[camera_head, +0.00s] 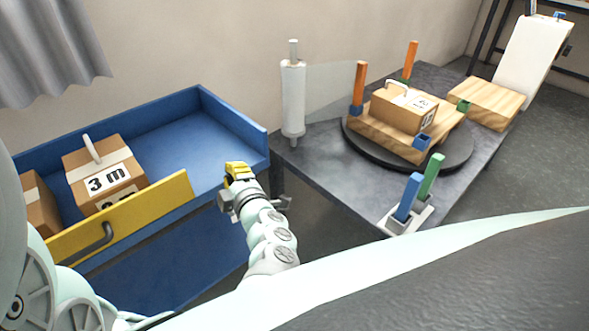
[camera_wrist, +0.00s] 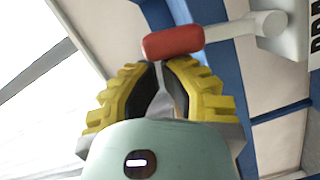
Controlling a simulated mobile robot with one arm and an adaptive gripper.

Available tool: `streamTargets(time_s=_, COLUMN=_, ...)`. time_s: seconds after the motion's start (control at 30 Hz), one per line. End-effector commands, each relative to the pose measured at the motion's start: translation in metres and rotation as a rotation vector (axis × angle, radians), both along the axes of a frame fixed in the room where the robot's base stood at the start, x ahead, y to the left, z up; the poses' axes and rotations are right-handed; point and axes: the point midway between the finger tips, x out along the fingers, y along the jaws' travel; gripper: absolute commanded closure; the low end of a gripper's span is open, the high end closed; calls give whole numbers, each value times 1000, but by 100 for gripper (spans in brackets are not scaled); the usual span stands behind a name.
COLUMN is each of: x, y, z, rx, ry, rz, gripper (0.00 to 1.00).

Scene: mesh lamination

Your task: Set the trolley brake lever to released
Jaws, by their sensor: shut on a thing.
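The trolley brake lever shows in the wrist view as a red grip (camera_wrist: 173,41) on a pale rod (camera_wrist: 235,28) that runs right to a light pivot. My gripper (camera_wrist: 170,64) has yellow ribbed fingers closed at the red grip, with their tips against it. In the head view my gripper (camera_head: 238,168) is at the right end of the blue trolley (camera_head: 205,140), beside its yellow front flap (camera_head: 150,205). The lever cannot be made out in the head view; the gripper and arm are in front of that area.
Cardboard boxes (camera_head: 84,172) stand in the trolley at left. A grey table (camera_head: 325,165) to the right holds a white roll (camera_head: 293,100), a dark turntable (camera_head: 372,150) with a wooden block and box, and coloured posts. Floor shows between trolley and table.

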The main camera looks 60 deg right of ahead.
Motion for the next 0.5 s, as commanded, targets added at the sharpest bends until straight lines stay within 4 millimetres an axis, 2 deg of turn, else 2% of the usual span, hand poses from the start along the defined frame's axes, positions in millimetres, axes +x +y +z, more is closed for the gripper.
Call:
streamTargets(time_s=0.2, x=-2, y=-12, z=0, rx=131, ry=-29, rz=1, gripper=100)
streamTargets(time_s=0.5, x=-5, y=-21, z=-2, rx=126, ry=-29, rz=1, gripper=100)
